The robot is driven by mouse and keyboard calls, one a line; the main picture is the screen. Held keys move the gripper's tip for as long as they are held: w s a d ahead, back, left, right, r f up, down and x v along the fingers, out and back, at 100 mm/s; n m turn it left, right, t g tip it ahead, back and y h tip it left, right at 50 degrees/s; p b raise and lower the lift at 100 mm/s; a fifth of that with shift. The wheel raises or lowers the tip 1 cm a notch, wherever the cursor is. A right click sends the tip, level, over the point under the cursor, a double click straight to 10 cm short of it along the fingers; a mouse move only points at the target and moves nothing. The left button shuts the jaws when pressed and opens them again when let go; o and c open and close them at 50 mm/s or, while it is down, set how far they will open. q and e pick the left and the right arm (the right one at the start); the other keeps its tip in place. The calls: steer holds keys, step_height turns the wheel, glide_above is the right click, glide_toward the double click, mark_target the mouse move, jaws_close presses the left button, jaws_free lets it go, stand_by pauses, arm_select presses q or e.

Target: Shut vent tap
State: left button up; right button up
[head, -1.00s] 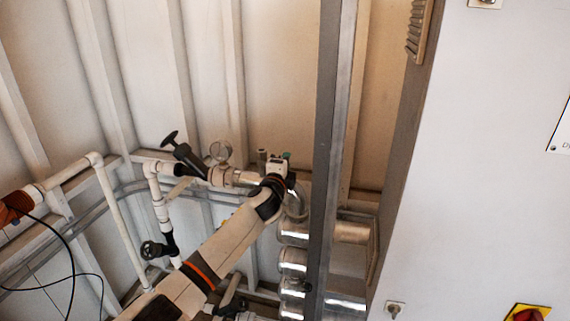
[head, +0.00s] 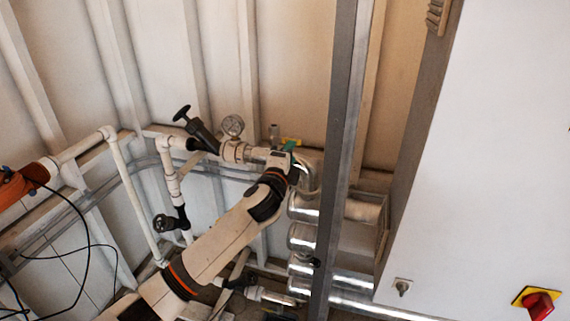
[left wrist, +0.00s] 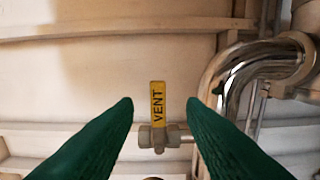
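The vent tap (left wrist: 160,136) is a small metal valve with a yellow lever handle (left wrist: 157,102) marked VENT. In the left wrist view the handle stands upright from the valve body, pointing to the top of the picture. My left gripper (left wrist: 160,108) is open, with one green finger on each side of the tap and visible gaps to the handle. In the head view a bit of the yellow handle (head: 293,140) shows beside the left gripper (head: 288,147), at the silver pipe bend. The valve body is hidden there. My right gripper is in neither view.
A shiny pipe bend (left wrist: 245,72) runs close to the right finger. A pressure gauge (head: 233,125) and black-handled valve (head: 196,128) stand left of the gripper. A grey upright post (head: 338,160) and white cabinet (head: 490,150) stand to the right.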

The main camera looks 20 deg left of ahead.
arm_select(q)
steer(key=shift+s+a, duration=0.1)
steer(key=shift+s, duration=1.7)
steer(key=s+a+f+n+g, duration=0.2)
steer(key=f+g, duration=0.1)
steer(key=f, duration=1)
steer(key=s+a+f+n+g, duration=0.1)
steer(key=a+f+n+g, duration=0.15)
steer(key=f, duration=1.05)
steer(key=s+a+f+n+g, duration=0.1)
steer(key=s+f+n+g, duration=0.1)
steer(key=s+f, duration=0.7)
steer(key=s+a+f+n+g, duration=0.15)
steer(key=s+f, duration=0.45)
steer(key=f, duration=0.7)
steer(key=s+f+n+g, duration=0.2)
steer(key=s+f, duration=0.4)
steer(key=s, duration=0.8)
steer(key=s+f+n+g, duration=0.3)
steer(key=s+f, duration=0.3)
steer(key=s, duration=0.7)
steer(key=s+f+n+g, duration=0.3)
steer(key=s+f, duration=0.3)
steer(key=s, duration=0.8)
steer(key=shift+s+d+f+y, duration=0.15)
steer(key=shift+s+f+y, duration=0.15)
steer(key=shift+f, duration=0.05)
